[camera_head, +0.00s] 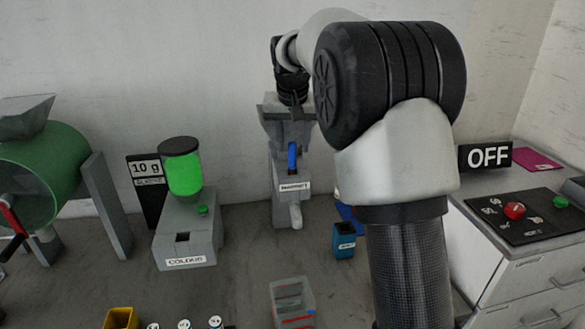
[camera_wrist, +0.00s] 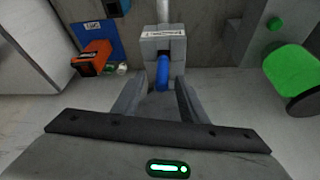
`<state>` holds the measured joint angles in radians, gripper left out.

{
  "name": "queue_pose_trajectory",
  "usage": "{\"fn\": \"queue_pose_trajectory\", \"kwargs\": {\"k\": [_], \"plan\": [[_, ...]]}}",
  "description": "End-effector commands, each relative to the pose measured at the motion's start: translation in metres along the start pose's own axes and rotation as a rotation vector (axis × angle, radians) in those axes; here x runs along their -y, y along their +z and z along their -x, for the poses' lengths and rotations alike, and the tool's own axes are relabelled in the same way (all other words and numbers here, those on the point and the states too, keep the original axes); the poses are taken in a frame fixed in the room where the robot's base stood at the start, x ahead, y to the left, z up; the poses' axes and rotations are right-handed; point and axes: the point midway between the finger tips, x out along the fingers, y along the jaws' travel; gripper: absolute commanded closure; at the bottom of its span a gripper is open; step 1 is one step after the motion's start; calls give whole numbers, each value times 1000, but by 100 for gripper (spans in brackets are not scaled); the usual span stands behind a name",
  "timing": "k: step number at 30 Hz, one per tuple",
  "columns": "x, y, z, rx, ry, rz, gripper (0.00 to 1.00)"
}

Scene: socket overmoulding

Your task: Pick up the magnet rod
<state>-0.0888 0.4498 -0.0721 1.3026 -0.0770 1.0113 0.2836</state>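A blue rod, which I take for the magnet rod (camera_head: 292,157), stands out at the front of a grey labelled machine (camera_head: 278,200) against the back wall. The rod also shows in the wrist view (camera_wrist: 162,73), above the picture's middle.
A colour dispenser (camera_head: 187,240) with a green container stands to the left, beside a green drum machine (camera_head: 40,165). A small blue bin (camera_head: 344,240) and a clear box (camera_head: 291,300) stand nearer. A cabinet with a control panel (camera_head: 515,215) is at right. Bare counter lies between them.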

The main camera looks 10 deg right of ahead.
Motion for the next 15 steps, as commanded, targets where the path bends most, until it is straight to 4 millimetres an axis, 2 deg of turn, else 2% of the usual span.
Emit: {"fn": "queue_pose_trajectory", "kwargs": {"k": [6, 14, 15], "plan": [[4, -2, -34, 1, 0, 1, 61], [4, -2, -37, -1, -1, 1, 61], [4, -2, -37, -1, -1, 1, 68]]}}
